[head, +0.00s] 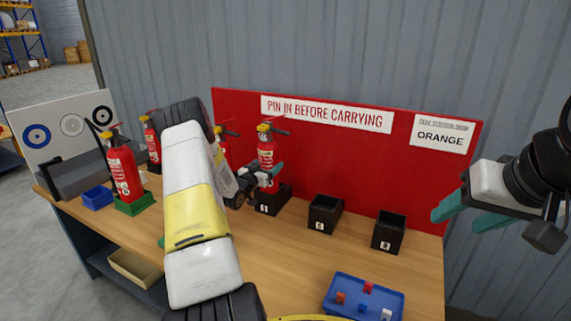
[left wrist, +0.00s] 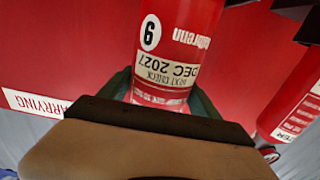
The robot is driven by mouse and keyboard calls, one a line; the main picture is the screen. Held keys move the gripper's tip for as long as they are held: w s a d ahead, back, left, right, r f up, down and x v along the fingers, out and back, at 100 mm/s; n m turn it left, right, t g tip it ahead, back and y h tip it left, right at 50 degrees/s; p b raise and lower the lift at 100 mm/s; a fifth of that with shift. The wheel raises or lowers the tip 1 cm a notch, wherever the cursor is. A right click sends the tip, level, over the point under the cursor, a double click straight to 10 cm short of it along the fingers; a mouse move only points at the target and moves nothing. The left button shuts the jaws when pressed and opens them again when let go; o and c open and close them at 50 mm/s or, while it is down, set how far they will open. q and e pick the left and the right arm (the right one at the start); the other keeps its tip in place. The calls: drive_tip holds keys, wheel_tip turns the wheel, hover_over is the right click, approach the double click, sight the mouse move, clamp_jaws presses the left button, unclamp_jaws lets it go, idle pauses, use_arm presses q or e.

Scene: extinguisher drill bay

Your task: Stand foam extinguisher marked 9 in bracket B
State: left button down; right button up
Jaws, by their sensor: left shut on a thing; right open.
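My left gripper (head: 272,172) is shut around a red extinguisher (head: 266,150). The left wrist view shows this extinguisher (left wrist: 178,45) with a white round 9 mark between my teal fingers (left wrist: 165,92). In the head view it looks upright, its lower end over or in the leftmost black bracket (head: 270,203); I cannot tell which. A middle bracket (head: 324,214) and a right bracket (head: 388,232) stand empty. The bracket letters are too small to read surely. My right gripper (head: 470,212) is open and empty at the right.
A red extinguisher (head: 123,168) stands in a green tray (head: 135,204) beside a blue bin (head: 97,197). More extinguishers stand behind my left arm, partly hidden. A blue tray (head: 340,306) holds small coloured pieces at the front. A red backboard (head: 350,160) closes off the rear.

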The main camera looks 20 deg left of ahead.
use_arm(q)
drive_tip(key=shift+w+f, duration=0.1)
drive_tip(key=shift+f, duration=0.3)
idle(0.6)
idle(0.3)
drive_tip(key=shift+c, duration=0.2)
unclamp_jaws()
drive_tip(key=shift+s+f, duration=0.2)
drive_tip(key=shift+f, duration=0.35)
drive_tip(key=s+a, duration=0.1)
drive_tip(key=s, duration=0.6)
drive_tip(key=shift+s+r, duration=0.25)
drive_tip(key=shift+r, duration=0.05)
